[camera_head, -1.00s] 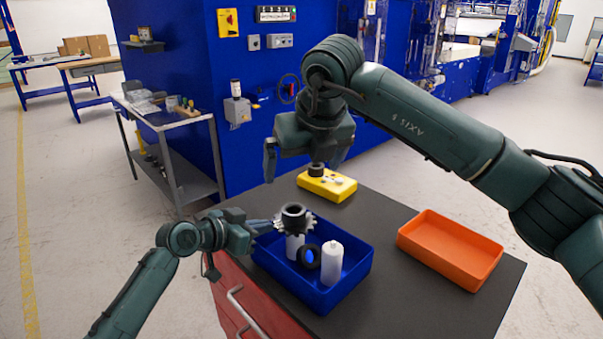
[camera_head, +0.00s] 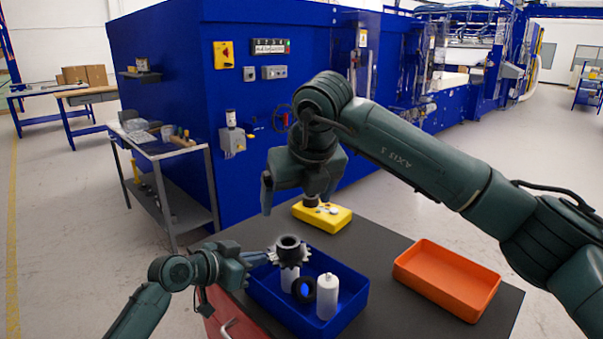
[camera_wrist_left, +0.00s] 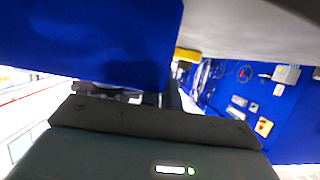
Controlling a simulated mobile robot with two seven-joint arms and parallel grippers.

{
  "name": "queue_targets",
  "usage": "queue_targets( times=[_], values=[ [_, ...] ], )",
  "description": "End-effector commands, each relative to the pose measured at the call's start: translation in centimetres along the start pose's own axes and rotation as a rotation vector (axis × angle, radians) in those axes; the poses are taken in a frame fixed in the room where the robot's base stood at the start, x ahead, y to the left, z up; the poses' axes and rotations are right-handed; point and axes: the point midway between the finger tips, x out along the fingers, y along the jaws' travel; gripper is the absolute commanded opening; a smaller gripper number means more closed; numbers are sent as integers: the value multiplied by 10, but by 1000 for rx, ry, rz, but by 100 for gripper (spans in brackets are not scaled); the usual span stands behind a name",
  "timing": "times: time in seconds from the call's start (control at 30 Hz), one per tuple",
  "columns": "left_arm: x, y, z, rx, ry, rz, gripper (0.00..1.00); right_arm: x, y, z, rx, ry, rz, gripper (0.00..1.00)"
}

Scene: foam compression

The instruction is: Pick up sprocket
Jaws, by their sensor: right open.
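In the left wrist view the dark gripper body hides the fingertips, and blue fills the upper left. My right gripper (camera_head: 298,198) is open, pointing down above and to the left of the yellow box, beyond the tray.
An orange tray (camera_head: 450,280) is at the right. The dark tabletop (camera_head: 385,245) is bare between the trays.

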Motion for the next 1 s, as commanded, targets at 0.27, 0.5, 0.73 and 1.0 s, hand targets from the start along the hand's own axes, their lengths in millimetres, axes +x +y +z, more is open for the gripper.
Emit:
queue_targets(
  times=[0.27,0.5,0.73,1.0],
  values=[
    [0,0,0,0,1,1,0,12,6,8,3,122,1,66],
    [0,0,0,0,1,1,0,48,6,2,2,145,4,65],
    [0,0,0,0,1,1,0,77,6,-1,2,140,3,65],
    [0,0,0,0,1,1,0,97,2,-5,2,142,3,65]
  ],
)
